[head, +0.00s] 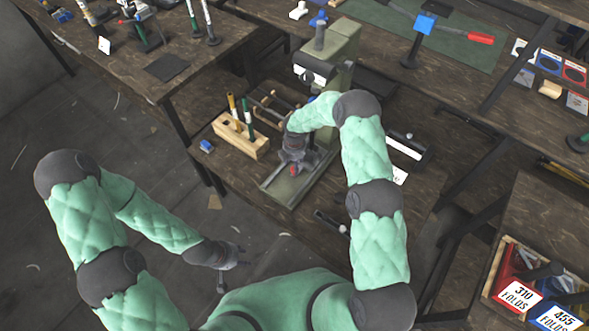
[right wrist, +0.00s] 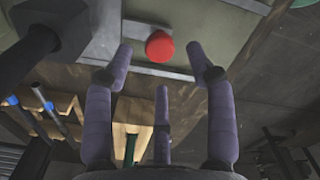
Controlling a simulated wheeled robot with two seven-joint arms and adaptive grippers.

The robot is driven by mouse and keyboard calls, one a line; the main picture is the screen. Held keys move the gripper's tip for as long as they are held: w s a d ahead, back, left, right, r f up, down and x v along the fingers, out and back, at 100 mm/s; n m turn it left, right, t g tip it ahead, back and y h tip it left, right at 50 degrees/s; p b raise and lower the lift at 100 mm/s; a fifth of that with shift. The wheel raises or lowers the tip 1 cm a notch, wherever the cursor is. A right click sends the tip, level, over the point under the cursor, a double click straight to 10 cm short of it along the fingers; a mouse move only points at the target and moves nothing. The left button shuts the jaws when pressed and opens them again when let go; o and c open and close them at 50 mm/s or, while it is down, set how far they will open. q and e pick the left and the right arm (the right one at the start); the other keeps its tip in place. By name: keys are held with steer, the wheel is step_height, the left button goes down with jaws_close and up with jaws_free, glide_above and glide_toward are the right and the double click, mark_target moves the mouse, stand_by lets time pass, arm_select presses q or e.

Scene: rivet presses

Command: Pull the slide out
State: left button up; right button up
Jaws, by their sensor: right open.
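The rivet press (head: 345,45) stands on the dark wooden bench, with an olive body and a long grey-green base plate (head: 313,182) reaching toward me. A red knob (head: 293,170) is at the base, and I take it to be the slide's knob. It also shows in the right wrist view (right wrist: 160,46), between and just beyond my fingertips. My right gripper (head: 292,157) is over the base, its fingers spread around the knob's sides with gaps. The slide itself is mostly hidden by the gripper. My left gripper (head: 236,262) hangs over the floor, away from the press; its fingers are too small to judge.
A wooden block holding tools (head: 240,140) stands left of the press base, with a small blue object (head: 206,146) beside it. A dark bar with a white label (head: 405,148) lies to the right. Red and blue bins (head: 515,275) are at the lower right.

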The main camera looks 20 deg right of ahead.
steer(key=shift+f+b, duration=0.4)
steer(key=shift+f, duration=1.5)
steer(key=shift+c, duration=0.3)
jaws_close()
